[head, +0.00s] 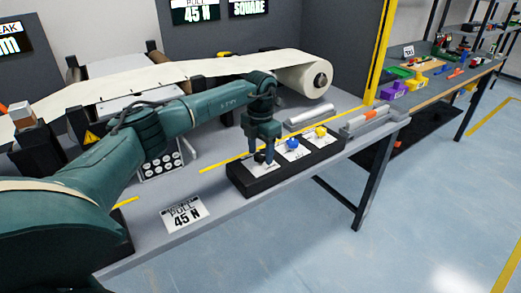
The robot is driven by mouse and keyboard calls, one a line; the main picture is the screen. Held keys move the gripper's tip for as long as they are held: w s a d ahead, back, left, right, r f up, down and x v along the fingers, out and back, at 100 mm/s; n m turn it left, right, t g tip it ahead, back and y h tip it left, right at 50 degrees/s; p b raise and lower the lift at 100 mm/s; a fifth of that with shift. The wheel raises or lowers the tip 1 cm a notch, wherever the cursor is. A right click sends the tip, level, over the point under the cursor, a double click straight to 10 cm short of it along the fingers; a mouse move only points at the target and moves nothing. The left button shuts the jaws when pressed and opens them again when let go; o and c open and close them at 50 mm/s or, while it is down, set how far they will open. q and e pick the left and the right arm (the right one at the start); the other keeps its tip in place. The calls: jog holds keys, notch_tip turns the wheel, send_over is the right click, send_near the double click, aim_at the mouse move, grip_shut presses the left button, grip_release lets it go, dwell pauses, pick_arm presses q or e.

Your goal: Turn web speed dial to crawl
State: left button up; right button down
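A black control box (262,188) sits along the front edge of the table. White label plates on its top carry a row of dials: a dark one (260,157) at the left, a blue one (292,143) in the middle and a yellow one (320,131) at the right. The labels are too small to read, so I cannot tell which is the web speed dial. My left gripper (262,158) points down at the left dial, with its fingers around or just over it. Whether the fingers press on the dial cannot be told. My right gripper is out of view.
A roll of cream web (318,78) stands behind the box. A card reading 45 N (185,213) lies on the table at the left. A grey fixture with an orange part (362,120) is right of the box. A yellow post (378,50) rises behind it.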

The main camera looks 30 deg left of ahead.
aim_at(261, 155)
pick_arm(q)
notch_tip(261, 155, up, 13)
dwell(0.7)
dwell(0.4)
